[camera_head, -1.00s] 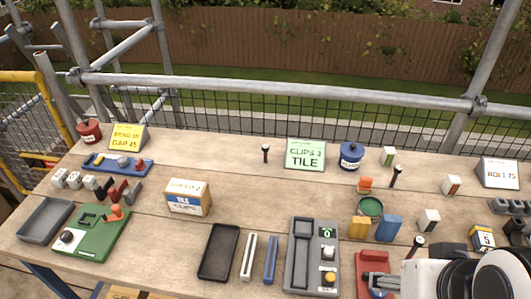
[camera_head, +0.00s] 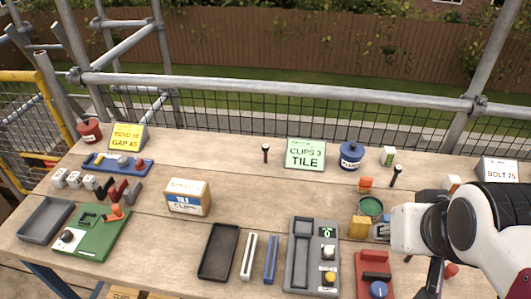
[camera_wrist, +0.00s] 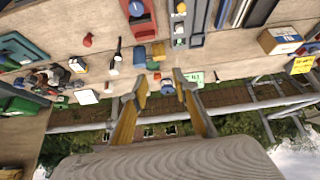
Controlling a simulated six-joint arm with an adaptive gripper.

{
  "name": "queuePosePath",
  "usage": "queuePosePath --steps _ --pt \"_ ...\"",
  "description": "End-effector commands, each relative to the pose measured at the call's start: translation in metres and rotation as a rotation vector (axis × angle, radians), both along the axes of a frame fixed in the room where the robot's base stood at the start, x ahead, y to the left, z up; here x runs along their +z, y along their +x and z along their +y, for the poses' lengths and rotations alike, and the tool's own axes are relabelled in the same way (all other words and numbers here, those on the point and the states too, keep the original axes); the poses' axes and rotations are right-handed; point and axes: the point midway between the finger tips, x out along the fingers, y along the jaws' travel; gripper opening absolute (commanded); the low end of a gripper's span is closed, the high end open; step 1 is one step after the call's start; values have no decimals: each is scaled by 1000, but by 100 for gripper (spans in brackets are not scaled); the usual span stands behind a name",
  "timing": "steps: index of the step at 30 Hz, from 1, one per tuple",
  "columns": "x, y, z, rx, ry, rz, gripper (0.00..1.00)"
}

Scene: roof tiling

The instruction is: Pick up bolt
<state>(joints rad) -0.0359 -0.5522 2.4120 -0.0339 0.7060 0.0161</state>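Several dark-headed upright pins that look like bolts stand on the bench. One bolt (camera_head: 265,153) is left of the green clips sign, and another bolt (camera_head: 396,175) stands right of the blue pot. A third bolt, near the red device, is mostly hidden by my arm in the head view. It seems to be the dark-and-white bolt (camera_wrist: 118,48) in the wrist view. My gripper (camera_wrist: 160,82) is open, with nothing visible between its fingers. In the head view my gripper (camera_head: 383,231) is over the yellow and blue boxes; its fingertips are hard to make out.
A yellow box (camera_head: 358,228), green-rimmed tin (camera_head: 370,207), orange piece (camera_head: 365,184) and red device (camera_head: 375,270) crowd the gripper. My arm hides the right front.

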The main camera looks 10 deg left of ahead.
Motion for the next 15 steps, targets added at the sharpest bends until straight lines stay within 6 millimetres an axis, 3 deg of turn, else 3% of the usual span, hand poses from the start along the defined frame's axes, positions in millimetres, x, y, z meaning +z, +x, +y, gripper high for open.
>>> queuePosePath --steps 15 --pt "0 118 23 64 -16 -116 29"
